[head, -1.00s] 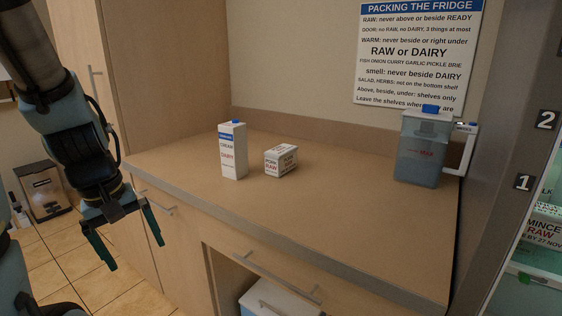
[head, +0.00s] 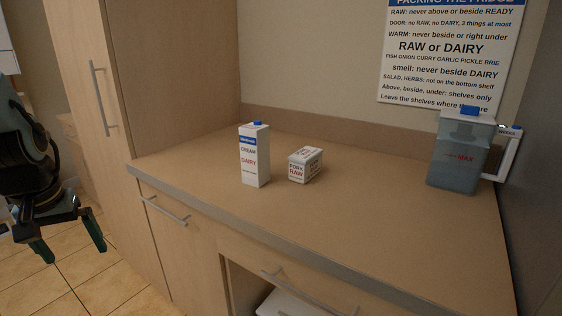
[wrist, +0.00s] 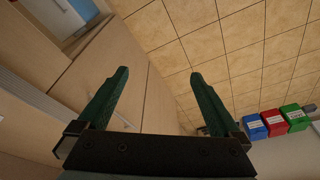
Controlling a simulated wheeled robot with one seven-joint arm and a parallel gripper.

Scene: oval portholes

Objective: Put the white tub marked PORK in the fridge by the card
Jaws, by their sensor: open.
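The white tub marked PORK and RAW (head: 305,165) sits upright on the wooden counter (head: 380,215), just right of a cream carton marked DAIRY (head: 254,155). The card (head: 450,50) hangs on the wall above the counter, its top edge cut off. My gripper (head: 70,250) hangs at the far left of the head view, over the floor and well away from the tub. It is open and empty. In the wrist view my gripper (wrist: 158,85) has its two green fingers spread, with nothing between them. The fridge interior is not in view now.
A clear jug with a blue lid (head: 462,150) stands at the counter's right end, beside a tall grey panel (head: 545,190). Drawers and handles line the counter front. The wrist view shows tiled floor and several coloured bins (wrist: 272,122).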

